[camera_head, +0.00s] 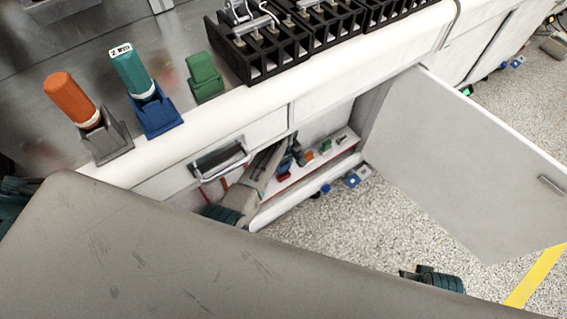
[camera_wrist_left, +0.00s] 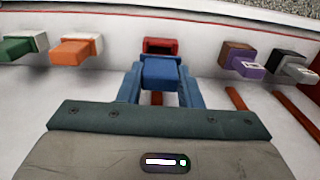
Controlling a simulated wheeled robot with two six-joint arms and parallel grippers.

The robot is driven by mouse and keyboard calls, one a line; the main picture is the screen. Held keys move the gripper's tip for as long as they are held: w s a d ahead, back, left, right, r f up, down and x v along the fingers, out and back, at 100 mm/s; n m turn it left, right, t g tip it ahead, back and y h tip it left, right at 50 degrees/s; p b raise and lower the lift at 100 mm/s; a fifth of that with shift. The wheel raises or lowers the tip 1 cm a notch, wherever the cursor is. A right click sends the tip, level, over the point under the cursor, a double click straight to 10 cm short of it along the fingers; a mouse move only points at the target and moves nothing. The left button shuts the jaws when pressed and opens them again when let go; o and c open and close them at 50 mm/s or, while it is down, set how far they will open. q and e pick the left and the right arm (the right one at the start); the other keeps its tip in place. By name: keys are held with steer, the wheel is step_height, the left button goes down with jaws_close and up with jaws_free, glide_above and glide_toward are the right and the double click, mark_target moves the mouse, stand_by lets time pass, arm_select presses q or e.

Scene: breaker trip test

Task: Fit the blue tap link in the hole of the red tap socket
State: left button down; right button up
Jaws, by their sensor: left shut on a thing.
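The blue tap link (camera_wrist_left: 160,73) is between the two blue fingers of my left gripper (camera_wrist_left: 159,84) in the left wrist view. The gripper is shut on it. The red tap socket (camera_wrist_left: 160,46) shows just beyond the link, straight ahead, with its dark hole partly covered by the link. I cannot tell whether the link touches the socket or enters the hole. In the head view, my left arm reaches into the open cabinet, and my left gripper (camera_head: 291,155) is small there, near a red block (camera_head: 284,176). My right gripper is not in view.
In the left wrist view, a green-and-white block (camera_wrist_left: 24,47) and an orange-and-white one (camera_wrist_left: 75,49) stand left; a brown-and-purple one (camera_wrist_left: 242,60) stands right. The cabinet door (camera_head: 470,160) hangs open on the right. Several coloured handles and black terminal blocks (camera_head: 285,35) sit on the counter.

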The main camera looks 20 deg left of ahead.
mark_target(283, 169)
arm_select(q)
steer(key=shift+p, duration=0.8)
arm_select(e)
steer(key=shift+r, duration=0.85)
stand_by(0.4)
